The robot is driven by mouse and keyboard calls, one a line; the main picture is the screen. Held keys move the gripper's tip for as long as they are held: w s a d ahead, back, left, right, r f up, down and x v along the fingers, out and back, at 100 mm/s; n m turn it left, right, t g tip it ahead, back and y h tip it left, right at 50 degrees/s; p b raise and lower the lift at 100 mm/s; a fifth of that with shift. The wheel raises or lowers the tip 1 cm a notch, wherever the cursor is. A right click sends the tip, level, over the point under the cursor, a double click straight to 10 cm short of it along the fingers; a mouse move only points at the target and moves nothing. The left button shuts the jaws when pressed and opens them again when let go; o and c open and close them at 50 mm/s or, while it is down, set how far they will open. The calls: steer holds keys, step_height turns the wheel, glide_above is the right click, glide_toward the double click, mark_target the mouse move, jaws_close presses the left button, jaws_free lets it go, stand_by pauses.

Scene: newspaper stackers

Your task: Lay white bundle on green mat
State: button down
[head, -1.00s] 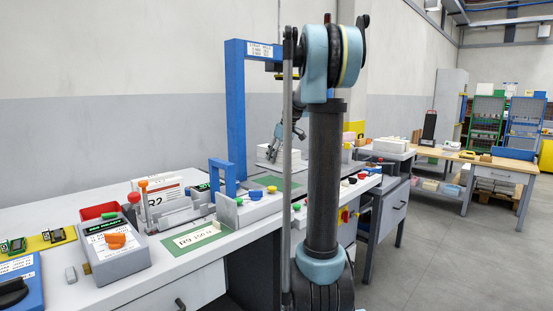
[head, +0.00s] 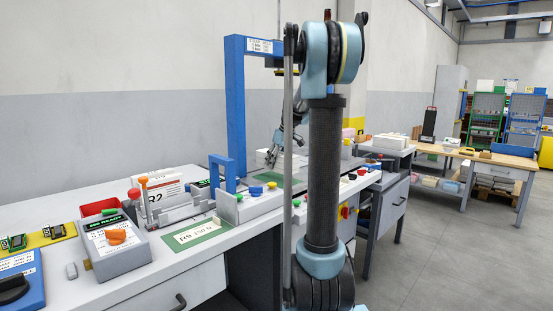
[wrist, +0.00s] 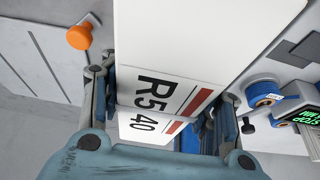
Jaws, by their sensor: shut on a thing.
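My gripper (head: 273,158) is beyond the blue upright frame in the head view, partly hidden by my arm. In the wrist view its fingers (wrist: 165,110) stand on both sides of a white bundle (wrist: 200,45) with black "R5" and "40" print and a red stripe. The gripper is shut on this bundle. In the head view a pale block, likely the bundle (head: 262,157), shows small by the fingertips. One green mat (head: 267,178) lies on the bench below and in front of the gripper. Another green mat (head: 217,225) nearer the front edge carries a white R9 label.
A blue frame (head: 233,110) rises from the bench left of the gripper. A smaller blue arch (head: 215,172) and a white R2 bundle (head: 160,188) stand nearer. A grey box with an orange knob (head: 117,237) sits at left. Wrist view shows an orange knob (wrist: 79,37) and blue knobs.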

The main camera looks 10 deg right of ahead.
mark_target(277, 169)
steer(key=shift+f, duration=1.8)
steer(key=shift+f, duration=0.5)
steer(key=shift+c, duration=2.4)
jaws_free()
